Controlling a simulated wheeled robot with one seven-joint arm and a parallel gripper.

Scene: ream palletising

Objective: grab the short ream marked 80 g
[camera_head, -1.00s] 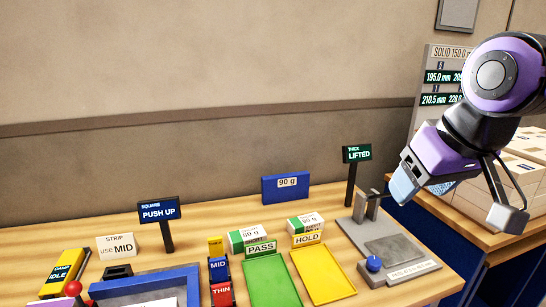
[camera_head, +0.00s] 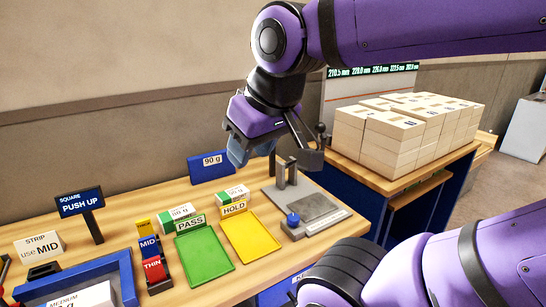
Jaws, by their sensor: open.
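No ream that I can clearly read as 80 g shows. A white ream (camera_head: 84,299) lies in the blue tray (camera_head: 125,275) at the bottom left; its label begins "MEDIUM", and its weight is cut off by the frame edge. Two small white-and-green packs stand behind the trays, one behind PASS (camera_head: 177,214) and one behind HOLD (camera_head: 231,194); their gram marks are too small to read surely.
A green PASS tray (camera_head: 205,258) and yellow HOLD tray (camera_head: 252,238) lie mid-bench. A grey fixture with a blue knob (camera_head: 293,219) stands right of them. Stacked pale blocks (camera_head: 405,130) fill a second table at right. A PUSH UP sign (camera_head: 80,202) stands at left.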

